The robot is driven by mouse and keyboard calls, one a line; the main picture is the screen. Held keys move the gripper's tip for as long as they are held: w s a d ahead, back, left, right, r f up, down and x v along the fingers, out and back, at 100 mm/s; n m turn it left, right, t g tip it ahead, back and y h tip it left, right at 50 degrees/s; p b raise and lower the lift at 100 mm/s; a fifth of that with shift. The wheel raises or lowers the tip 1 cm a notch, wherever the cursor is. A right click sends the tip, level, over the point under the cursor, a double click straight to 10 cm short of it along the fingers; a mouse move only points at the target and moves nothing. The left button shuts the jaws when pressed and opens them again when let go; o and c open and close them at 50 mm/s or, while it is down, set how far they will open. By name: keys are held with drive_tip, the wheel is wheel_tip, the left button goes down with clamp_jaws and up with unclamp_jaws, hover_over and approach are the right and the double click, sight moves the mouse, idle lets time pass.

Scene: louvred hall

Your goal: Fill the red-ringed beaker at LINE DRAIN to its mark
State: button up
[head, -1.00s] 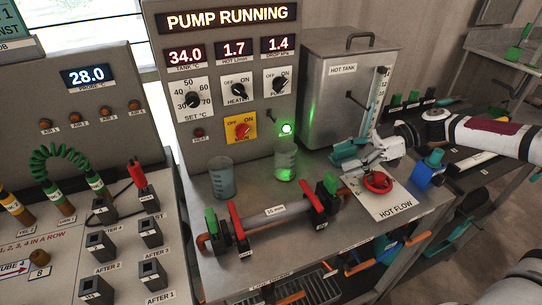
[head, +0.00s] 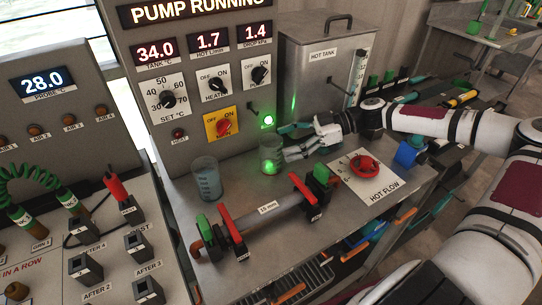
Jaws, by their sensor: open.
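Two clear beakers stand on the metal bench below the pump panel. The left beaker (head: 207,182) looks bluish and graduated. The right beaker (head: 270,160) shows a green glow in its lower part. I cannot make out a red ring on either beaker, and no LINE DRAIN label is legible. My gripper (head: 284,143) is open, just right of the right beaker, with its fingers pointing left towards it. I cannot tell whether a finger touches the glass. The red HOT FLOW valve knob (head: 365,166) is right of my gripper, on its white plate.
A pipe section (head: 270,211) with red and green handles lies in front of the beakers. The pump panel (head: 205,75) reads PUMP RUNNING, with a green lamp lit. The hot tank (head: 325,70) stands behind my gripper. A blue item (head: 408,152) sits beyond the knob.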

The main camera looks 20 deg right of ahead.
sight(271, 154)
drive_tip(key=p+x, duration=0.1)
drive_tip(key=x, duration=0.4)
drive_tip(key=shift+s+f, duration=0.15)
drive_tip(key=c, duration=1.3)
